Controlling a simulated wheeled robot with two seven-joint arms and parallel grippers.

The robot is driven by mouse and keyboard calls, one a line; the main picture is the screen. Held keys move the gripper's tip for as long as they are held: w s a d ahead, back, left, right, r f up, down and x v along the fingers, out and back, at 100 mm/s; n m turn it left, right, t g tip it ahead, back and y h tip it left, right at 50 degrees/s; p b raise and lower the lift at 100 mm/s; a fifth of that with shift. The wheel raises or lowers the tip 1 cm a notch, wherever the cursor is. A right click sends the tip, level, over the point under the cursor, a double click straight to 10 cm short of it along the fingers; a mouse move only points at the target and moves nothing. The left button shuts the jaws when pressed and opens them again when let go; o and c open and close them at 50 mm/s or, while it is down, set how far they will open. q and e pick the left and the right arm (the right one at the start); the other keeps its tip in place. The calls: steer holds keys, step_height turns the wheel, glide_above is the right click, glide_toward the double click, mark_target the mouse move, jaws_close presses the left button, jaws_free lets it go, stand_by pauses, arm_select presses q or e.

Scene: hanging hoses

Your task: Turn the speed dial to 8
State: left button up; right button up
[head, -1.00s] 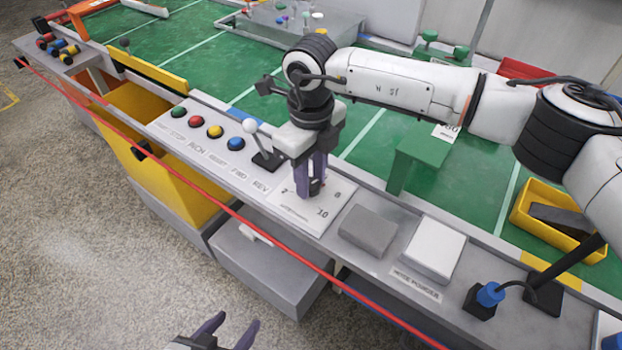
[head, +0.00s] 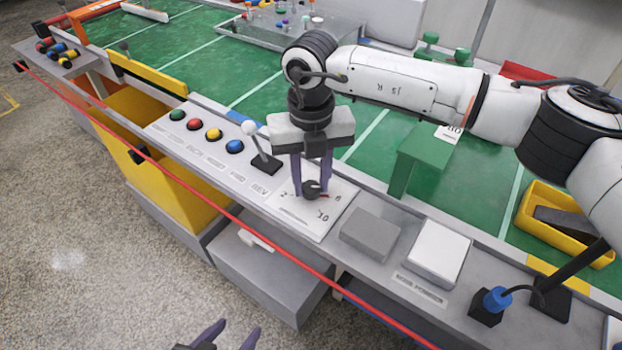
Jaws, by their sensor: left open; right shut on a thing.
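The speed dial is a dark round knob (head: 312,190) on a white plate (head: 312,222) with printed numbers, set in the grey front panel. A small red mark shows on the knob's right side. The numbers 10 and what looks like 8 show at the plate's lower and right parts; the others are partly hidden. My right gripper (head: 311,183) points down from above, its purple fingers shut on the knob, one on each side.
Left of the dial stand a white-tipped lever (head: 262,150) and several coloured buttons (head: 214,134). Right of it are a grey block (head: 370,233) and a white block (head: 436,253). A red cord (head: 270,248) runs along the panel's front. A green stand (head: 420,155) is behind.

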mark_target(311, 186)
steer(key=shift+r, duration=0.1)
stand_by(0.4)
steer(key=o, duration=1)
steer(key=shift+o, duration=0.2)
step_height(311, 186, up, 10)
steer(key=shift+r, duration=0.15)
